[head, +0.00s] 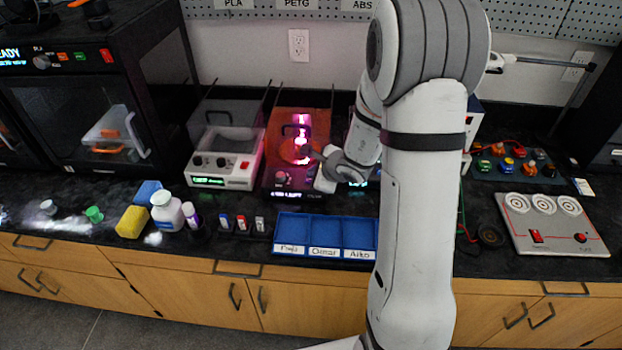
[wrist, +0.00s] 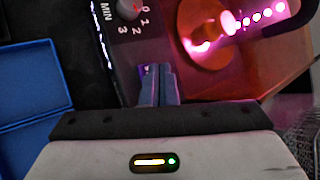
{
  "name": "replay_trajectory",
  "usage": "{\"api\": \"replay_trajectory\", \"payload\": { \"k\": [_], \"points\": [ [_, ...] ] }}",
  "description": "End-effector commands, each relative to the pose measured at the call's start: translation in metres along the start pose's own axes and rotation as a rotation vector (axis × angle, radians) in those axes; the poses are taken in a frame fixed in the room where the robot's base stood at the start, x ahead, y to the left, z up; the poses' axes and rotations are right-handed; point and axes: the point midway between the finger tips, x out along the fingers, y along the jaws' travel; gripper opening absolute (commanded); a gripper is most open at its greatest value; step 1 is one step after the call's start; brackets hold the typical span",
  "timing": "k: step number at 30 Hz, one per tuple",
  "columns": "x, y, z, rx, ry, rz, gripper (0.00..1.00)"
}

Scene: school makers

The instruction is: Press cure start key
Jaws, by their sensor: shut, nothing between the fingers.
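The cure station (head: 290,180) stands at the back of the counter under an orange cover, with bright pink-violet light inside. In the wrist view its dark front panel (wrist: 118,50) shows a dial (wrist: 129,8) marked 0 to 3 and the word MIN. My gripper (wrist: 157,72) is shut and empty, with its fingertips at the panel below the dial. A small violet patch (wrist: 145,71) shows at the fingertips; it may be the start key, which they mostly hide. I cannot tell whether they touch it. In the head view my arm covers the station's right side.
A blue three-part tray (head: 325,252) lies in front. A grey box with a clear lid (head: 222,165) stands close on the left. A panel with three round dials (head: 552,238) is at right.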

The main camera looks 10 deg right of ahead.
Motion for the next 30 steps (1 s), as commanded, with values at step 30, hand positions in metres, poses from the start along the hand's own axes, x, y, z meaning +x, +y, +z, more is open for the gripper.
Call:
{"api": "replay_trajectory", "payload": {
  "k": [30],
  "points": [
    [-0.044, -0.032, 0.032, 0.000, 0.000, -0.001, 0.00]
  ]
}}
